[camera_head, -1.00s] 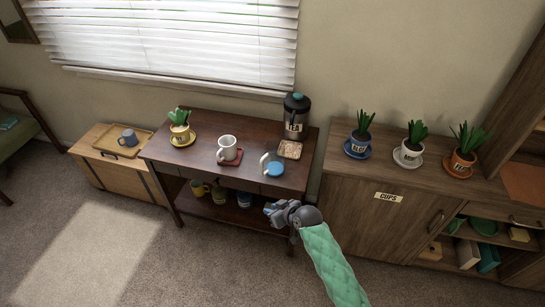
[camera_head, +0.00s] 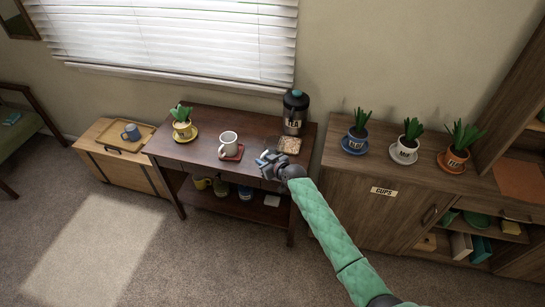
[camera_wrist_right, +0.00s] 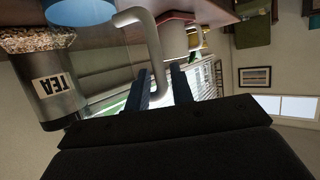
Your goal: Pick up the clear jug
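The clear jug with blue contents is mostly hidden behind my right gripper (camera_head: 265,164) in the head view. In the right wrist view the blue contents of the clear jug (camera_wrist_right: 82,12) show at the top left, cut by the frame edge. Its pale grey bent handle (camera_wrist_right: 150,42) reaches down to the gripper's fingers (camera_wrist_right: 165,88). The fingers are apart, with the end of the handle between them and a gap still visible. Whether they touch it I cannot tell. My left gripper is not in view.
On the dark table (camera_head: 206,122), a white mug (camera_head: 228,144) on a red coaster stands left of the gripper. A yellow plant pot (camera_head: 183,131) is further left.

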